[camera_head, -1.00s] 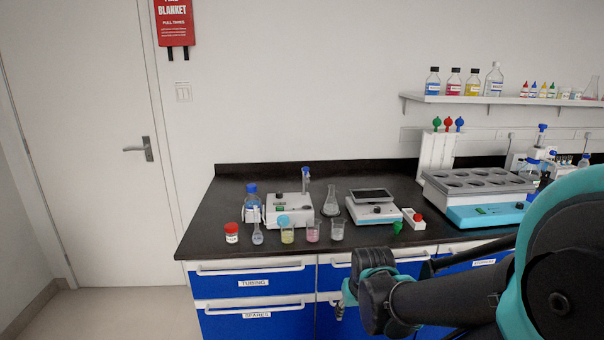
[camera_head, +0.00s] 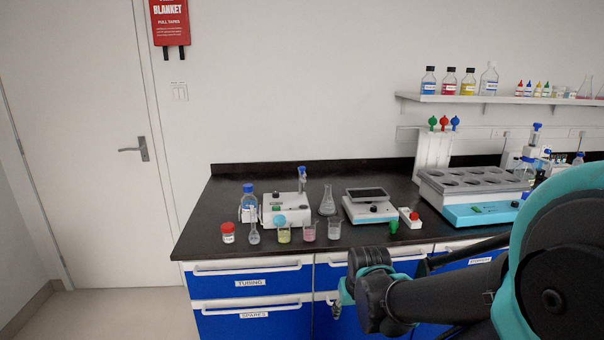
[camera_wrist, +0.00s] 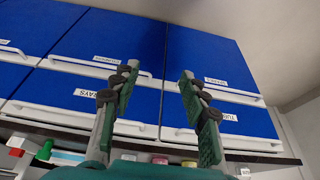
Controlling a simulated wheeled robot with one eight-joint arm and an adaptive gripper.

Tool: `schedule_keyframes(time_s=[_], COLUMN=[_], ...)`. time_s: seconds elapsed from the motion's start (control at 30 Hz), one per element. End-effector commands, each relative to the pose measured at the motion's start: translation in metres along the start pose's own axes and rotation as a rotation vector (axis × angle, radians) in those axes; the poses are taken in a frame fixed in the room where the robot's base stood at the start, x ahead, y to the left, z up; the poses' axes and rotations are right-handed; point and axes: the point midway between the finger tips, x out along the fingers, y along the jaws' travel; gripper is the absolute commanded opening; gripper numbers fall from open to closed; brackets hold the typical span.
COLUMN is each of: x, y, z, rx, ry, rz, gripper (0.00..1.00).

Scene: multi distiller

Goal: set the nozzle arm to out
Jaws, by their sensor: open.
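I cannot tell for certain which part is the nozzle arm. In the head view, a white box unit (camera_head: 281,210) with an upright post topped in blue (camera_head: 302,174) stands on the left of the black bench. Farther right is a blue-topped apparatus (camera_head: 533,138), partly hidden behind the multi-well unit. My gripper (camera_head: 345,296) hangs low in front of the drawers, partly hidden by my arm, away from both. In the wrist view my gripper (camera_wrist: 158,72) is open and empty, its two fingers apart in front of blue drawer fronts.
Small glassware and a red-capped jar (camera_head: 228,233) line the bench's front edge. A balance (camera_head: 370,206), a red-button box (camera_head: 410,217) and a teal-and-grey multi-well unit (camera_head: 482,213) stand to the right. Drawers with white handles (camera_head: 248,268) are below. Floor at left is clear.

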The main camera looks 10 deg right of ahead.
Motion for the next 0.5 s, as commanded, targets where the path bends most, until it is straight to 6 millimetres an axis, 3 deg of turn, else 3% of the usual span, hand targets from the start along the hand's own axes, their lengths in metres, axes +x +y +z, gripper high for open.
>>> schedule_keyframes(time_s=[0.13,0.23,0.4,0.5], x=[0.0,-0.003,-0.024,-0.045], y=[-0.012,-0.036,-0.082,-0.097], z=[-0.014,-0.044,-0.127,-0.179], rx=[-0.031,-0.095,-0.218,-0.261], ry=[0.033,0.114,0.377,0.559], rz=[-0.052,-0.153,-0.347,-0.41], gripper=[0.42,0.42,0.42,0.42])
